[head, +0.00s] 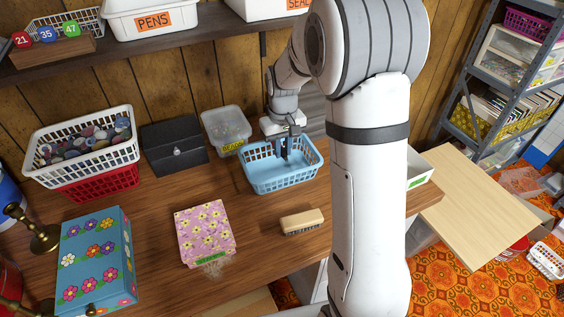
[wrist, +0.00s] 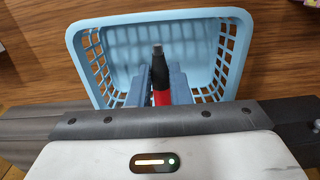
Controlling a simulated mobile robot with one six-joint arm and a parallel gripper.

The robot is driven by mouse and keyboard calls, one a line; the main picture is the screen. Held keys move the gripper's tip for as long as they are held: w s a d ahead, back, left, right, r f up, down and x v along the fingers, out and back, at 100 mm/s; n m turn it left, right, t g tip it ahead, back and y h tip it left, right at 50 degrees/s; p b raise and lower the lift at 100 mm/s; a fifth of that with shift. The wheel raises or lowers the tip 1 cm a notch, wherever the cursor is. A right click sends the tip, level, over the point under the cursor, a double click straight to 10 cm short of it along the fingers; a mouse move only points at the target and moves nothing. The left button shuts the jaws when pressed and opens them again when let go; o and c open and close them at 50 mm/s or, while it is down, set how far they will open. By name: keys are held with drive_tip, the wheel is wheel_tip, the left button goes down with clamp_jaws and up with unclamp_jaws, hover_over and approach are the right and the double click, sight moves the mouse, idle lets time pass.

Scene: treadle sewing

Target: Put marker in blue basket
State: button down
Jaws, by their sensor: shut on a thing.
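The blue basket (head: 284,178) stands on the wooden table in the head view, right of the lidded clear box. In the wrist view the basket (wrist: 88,45) fills the upper middle, with its slotted walls showing. My gripper (head: 287,155) points down into the basket's opening. In the wrist view my gripper (wrist: 160,75) is shut on the marker (wrist: 160,96), which has a red body and a dark grey end. The marker lies between the two fingers, over the basket's inside. I cannot tell whether it touches the basket floor. The marker cannot be made out in the head view.
A clear lidded box (head: 226,129) and a dark metal box (head: 174,146) stand left of the basket. A brush (head: 302,221), a pink flowered box (head: 205,232) and a blue flowered box (head: 97,260) lie nearer. Bare table lies between them.

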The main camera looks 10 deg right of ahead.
wheel_tip(320, 180, down, 9)
drive_tip(key=shift+d+r, duration=0.1)
drive_tip(key=shift+d, duration=0.05)
idle(0.4)
drive_tip(key=shift+f+b, duration=0.2)
drive_tip(key=shift+b, duration=0.15)
drive_tip(key=c, duration=1.3)
unclamp_jaws()
drive_tip(key=shift+c, duration=0.2)
drive_tip(key=shift+r, duration=0.1)
